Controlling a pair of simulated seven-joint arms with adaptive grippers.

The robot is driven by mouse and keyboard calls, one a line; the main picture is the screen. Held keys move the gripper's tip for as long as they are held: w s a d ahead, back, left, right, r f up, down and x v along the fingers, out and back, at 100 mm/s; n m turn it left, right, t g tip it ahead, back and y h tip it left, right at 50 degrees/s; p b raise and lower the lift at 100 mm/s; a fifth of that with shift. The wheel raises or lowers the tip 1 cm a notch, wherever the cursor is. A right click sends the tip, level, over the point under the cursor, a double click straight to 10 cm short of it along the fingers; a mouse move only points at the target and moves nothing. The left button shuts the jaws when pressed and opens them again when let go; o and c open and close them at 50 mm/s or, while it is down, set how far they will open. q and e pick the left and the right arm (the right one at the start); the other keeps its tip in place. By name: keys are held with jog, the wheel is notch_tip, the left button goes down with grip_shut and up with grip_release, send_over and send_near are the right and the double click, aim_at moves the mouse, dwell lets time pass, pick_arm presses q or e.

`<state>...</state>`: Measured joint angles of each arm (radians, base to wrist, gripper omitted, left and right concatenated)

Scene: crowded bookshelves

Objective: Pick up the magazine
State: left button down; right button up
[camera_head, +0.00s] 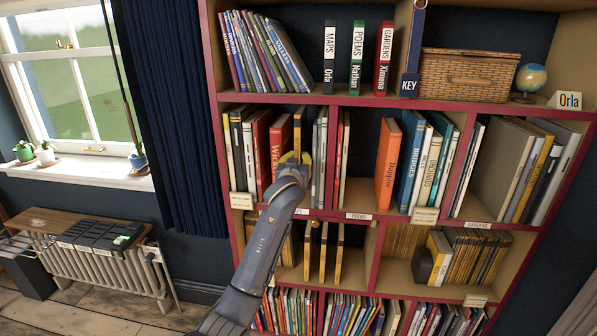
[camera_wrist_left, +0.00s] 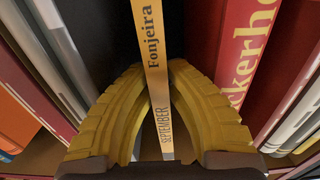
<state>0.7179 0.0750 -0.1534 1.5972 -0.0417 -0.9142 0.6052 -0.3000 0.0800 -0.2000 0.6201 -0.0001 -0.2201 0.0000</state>
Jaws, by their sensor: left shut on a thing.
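The magazine (camera_head: 298,122) is thin with a yellow spine. It stands in the second shelf row, just right of a red book. The wrist hides the magazine's bottom end in the head view. My right gripper is in neither view.
A red book (camera_head: 280,140) stands close on one side, pale thin volumes (camera_head: 319,145) on the other. Dark gaps flank the magazine in the wrist view. More yellow-spined magazines (camera_head: 323,250) stand on the shelf below. A wicker basket (camera_head: 466,75) sits on the upper shelf.

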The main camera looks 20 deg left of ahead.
pick_arm(q)
jog(key=s+d, duration=0.2)
jog(key=s, duration=1.7)
jog(key=shift+s+d+r, duration=0.25)
jog(key=shift+d+r, duration=0.05)
jog(key=shift+r, duration=0.1)
